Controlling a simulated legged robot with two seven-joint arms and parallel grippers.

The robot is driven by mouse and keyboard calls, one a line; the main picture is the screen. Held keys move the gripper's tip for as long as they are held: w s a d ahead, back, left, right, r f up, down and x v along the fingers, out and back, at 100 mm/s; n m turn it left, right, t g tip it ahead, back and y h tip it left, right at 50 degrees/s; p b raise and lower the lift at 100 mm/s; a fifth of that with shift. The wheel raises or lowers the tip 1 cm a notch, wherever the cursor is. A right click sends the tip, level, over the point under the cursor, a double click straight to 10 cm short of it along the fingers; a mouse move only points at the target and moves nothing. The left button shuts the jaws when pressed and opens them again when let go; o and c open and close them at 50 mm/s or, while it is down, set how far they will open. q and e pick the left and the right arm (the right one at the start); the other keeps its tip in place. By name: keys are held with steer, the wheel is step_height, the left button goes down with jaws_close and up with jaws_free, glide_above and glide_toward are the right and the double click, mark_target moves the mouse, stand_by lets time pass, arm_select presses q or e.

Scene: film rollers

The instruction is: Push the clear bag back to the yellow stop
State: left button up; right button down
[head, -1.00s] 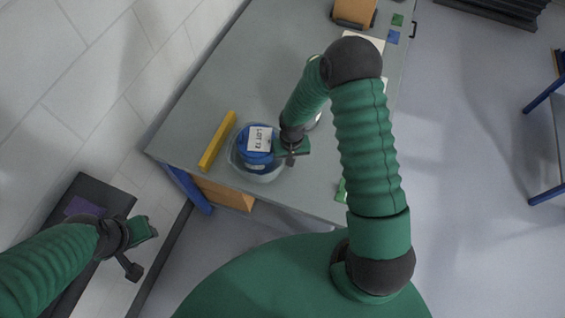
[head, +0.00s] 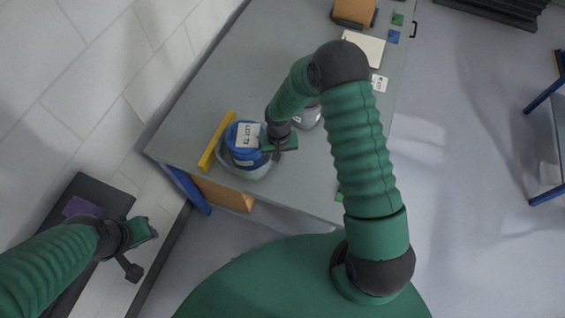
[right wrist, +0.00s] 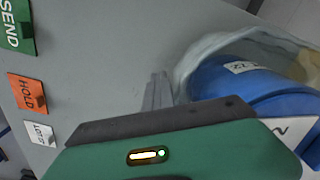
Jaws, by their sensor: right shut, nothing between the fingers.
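The clear bag (head: 258,172) lies near the table's front left corner, with a blue roller (head: 238,155) inside bearing a white LOT label. The yellow stop (head: 212,148) is a bar just left of the bag. The bag's left edge is at or very close to the bar; I cannot tell if they touch. My right gripper (head: 278,153) is shut and empty at the bag's right side. In the right wrist view, its fingers (right wrist: 157,92) are beside the bag's clear film (right wrist: 196,62). My left gripper (head: 142,250) hangs away from the table at lower left; its jaw state is unclear.
A grey canister (head: 308,117) stands just right of my right gripper, partly hidden by my arm. A white pad (head: 364,48) and an orange-brown box (head: 354,12) are farther back. SEND (right wrist: 16,25) and HOLD (right wrist: 27,93) tags lie along an edge. The table's middle is bare.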

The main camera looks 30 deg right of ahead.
steer(key=shift+w+a, duration=0.6)
steer(key=shift+w, duration=0.1)
steer(key=shift+s+d+p, duration=0.4)
steer(key=shift+s+d, duration=0.95)
steer(key=shift+s, duration=0.2)
steer(key=s+a+r+n+t, duration=0.1)
steer(key=s+a+r+n, duration=0.1)
steer(key=s+r, duration=0.3)
steer(key=s+a+r+n+t+b, duration=0.1)
steer(key=s+r, duration=0.4)
steer(key=r, duration=0.9)
steer(key=shift+s+a+n+t, duration=0.35)
steer(key=shift+a+n, duration=0.15)
steer(key=shift+a, duration=0.3)
steer(key=shift+s+a, duration=0.15)
steer(key=shift+a, duration=0.05)
